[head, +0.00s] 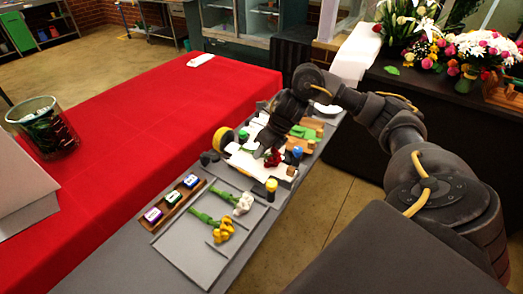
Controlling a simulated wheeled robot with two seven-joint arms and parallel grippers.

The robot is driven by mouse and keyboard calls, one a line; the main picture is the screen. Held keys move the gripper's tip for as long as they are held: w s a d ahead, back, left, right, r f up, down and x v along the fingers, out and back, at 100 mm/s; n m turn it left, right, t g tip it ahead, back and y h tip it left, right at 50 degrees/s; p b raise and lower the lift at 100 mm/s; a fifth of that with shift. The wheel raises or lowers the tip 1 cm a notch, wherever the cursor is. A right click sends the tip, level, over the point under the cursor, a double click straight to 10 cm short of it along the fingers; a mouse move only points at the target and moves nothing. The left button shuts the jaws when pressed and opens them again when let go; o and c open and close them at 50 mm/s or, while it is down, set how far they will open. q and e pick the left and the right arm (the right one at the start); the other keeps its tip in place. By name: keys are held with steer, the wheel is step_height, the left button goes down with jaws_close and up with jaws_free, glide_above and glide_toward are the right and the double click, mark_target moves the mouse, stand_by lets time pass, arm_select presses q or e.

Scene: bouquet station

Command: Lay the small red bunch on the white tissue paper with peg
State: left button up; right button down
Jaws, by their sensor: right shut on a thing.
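The small red bunch (273,158) is at the fingertips of my right gripper (264,150), which reaches down over the bench from the right. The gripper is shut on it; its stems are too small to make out. A white sheet (243,161), which looks like the tissue paper, lies just left of and below the bunch. I cannot tell whether the bunch touches it, and I cannot make out a peg. My left gripper is out of view.
A grey tray (196,259) holds a yellow bunch (222,231) and a white bunch (243,203). Beside it is a rack of blocks (172,199). A yellow roll (222,139) and a blue-topped container (297,152) stand close to the gripper. The red table (130,130) is mostly clear.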

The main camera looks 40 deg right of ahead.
steer(key=c, duration=0.8)
jaws_free()
steer(key=shift+r+p, duration=3)
steer(key=shift+r, duration=0.5)
